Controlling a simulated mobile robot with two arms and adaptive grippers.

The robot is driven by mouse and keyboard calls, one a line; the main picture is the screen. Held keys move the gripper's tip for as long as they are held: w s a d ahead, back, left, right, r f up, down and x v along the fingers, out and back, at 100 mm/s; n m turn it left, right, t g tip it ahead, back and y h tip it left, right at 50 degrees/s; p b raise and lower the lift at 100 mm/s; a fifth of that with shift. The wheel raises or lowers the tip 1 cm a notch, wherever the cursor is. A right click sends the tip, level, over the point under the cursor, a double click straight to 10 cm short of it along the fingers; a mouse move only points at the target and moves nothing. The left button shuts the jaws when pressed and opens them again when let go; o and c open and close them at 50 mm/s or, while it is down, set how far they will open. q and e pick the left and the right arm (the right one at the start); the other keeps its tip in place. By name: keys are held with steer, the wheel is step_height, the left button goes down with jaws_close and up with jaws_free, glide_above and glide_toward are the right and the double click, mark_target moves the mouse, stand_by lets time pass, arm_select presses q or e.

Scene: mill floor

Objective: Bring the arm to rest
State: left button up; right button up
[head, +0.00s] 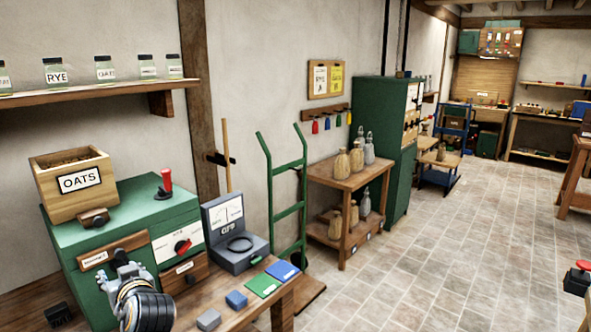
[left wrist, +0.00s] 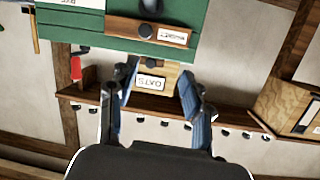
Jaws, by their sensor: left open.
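My left gripper (head: 120,268) shows at the lower left of the head view, in front of the green machine (head: 160,205). In the left wrist view, where the scene appears upside down, its two blue-grey fingers (left wrist: 160,82) are spread apart with nothing between them. Beyond the fingers are the machine's green front (left wrist: 110,40), a labelled wooden drawer front (left wrist: 148,32) and the OATS box (left wrist: 172,76). I cannot tell how close the fingertips are to the machine. My right gripper is not in view.
A grey dial scale (head: 232,235) stands right of the machine. Green (head: 263,285) and blue (head: 283,270) cards and small blocks lie on the bench. A shelf (head: 100,93) with jars hangs above. A green hand truck (head: 287,205) stands behind. The tiled floor (head: 440,260) at right is open.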

arm_select(q)
steer(key=s+d+f+m+g+h, duration=0.1)
steer(key=s+d+f+m+h, duration=0.15)
steer(key=s+f, duration=0.45)
steer(key=s+d+f+m+g+h, duration=0.1)
steer(key=s+d+f+m+h, duration=0.15)
steer(key=s+f, duration=0.45)
steer(key=s+d+f+m+g+h, duration=0.25)
steer(key=s+d+f, duration=0.35)
steer(key=s, duration=0.4)
steer(key=s+d+f+m+g+h, duration=0.2)
steer(key=s+d+f+g+h, duration=0.25)
steer(key=s, duration=0.65)
step_height(320, 180, down, 26)
steer(key=s+d+y, duration=0.1)
steer(key=d, duration=0.1)
steer(key=s+a+f, duration=0.3)
steer(key=s+f, duration=1.3)
steer(key=s, duration=0.1)
steer(key=shift+a+f+g, duration=0.15)
steer(key=shift+f+g, duration=0.15)
steer(key=shift+g, duration=0.1)
